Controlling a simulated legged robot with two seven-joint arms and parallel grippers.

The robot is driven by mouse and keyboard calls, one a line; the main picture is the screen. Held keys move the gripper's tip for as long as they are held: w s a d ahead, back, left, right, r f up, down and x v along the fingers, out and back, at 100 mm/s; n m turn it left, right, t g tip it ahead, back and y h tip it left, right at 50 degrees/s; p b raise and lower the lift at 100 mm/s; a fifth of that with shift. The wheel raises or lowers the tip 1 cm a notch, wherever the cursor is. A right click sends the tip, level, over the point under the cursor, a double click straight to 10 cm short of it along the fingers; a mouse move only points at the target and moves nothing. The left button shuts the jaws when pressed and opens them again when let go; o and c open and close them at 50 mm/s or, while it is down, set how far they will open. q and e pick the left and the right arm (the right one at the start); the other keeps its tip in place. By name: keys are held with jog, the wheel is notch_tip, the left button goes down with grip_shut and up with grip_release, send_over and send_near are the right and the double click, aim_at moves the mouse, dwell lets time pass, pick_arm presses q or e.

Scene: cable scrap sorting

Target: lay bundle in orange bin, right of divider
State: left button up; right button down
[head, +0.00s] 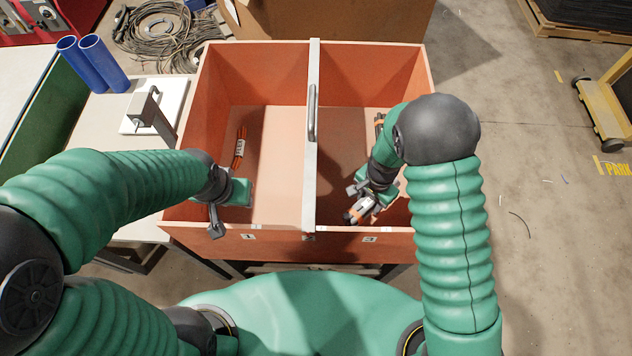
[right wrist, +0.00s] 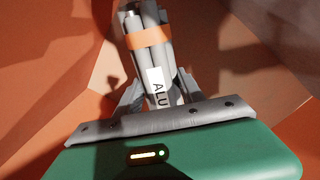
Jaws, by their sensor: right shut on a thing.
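The orange bin (head: 215,90) has a grey divider (head: 311,165) that splits it into a left and a right compartment. My right gripper (head: 364,202) is inside the right compartment, near its front wall, and is shut on a grey cable bundle (head: 357,212). In the right wrist view this bundle (right wrist: 146,50) has an orange band and a white "ALU" label and sits between the fingers. Whether it touches the floor I cannot tell. My left gripper (head: 216,222) is over the front left corner of the left compartment; its jaw opening is unclear.
An orange bundle with a white label (head: 239,148) lies in the left compartment. Another bundle (head: 379,122) shows partly behind my right arm in the right compartment. Blue tubes (head: 95,60) and a white-based fixture (head: 150,108) stand to the left. Coiled cable (head: 165,30) lies behind.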

jog(key=shift+d+f, duration=0.1)
jog(key=shift+f, duration=0.05)
notch_tip(320, 180, down, 10)
jog(key=shift+r+b, duration=0.1)
jog(key=shift+b, duration=1.1)
jog(key=c, duration=0.7)
grip_release()
jog(key=shift+a, duration=0.2)
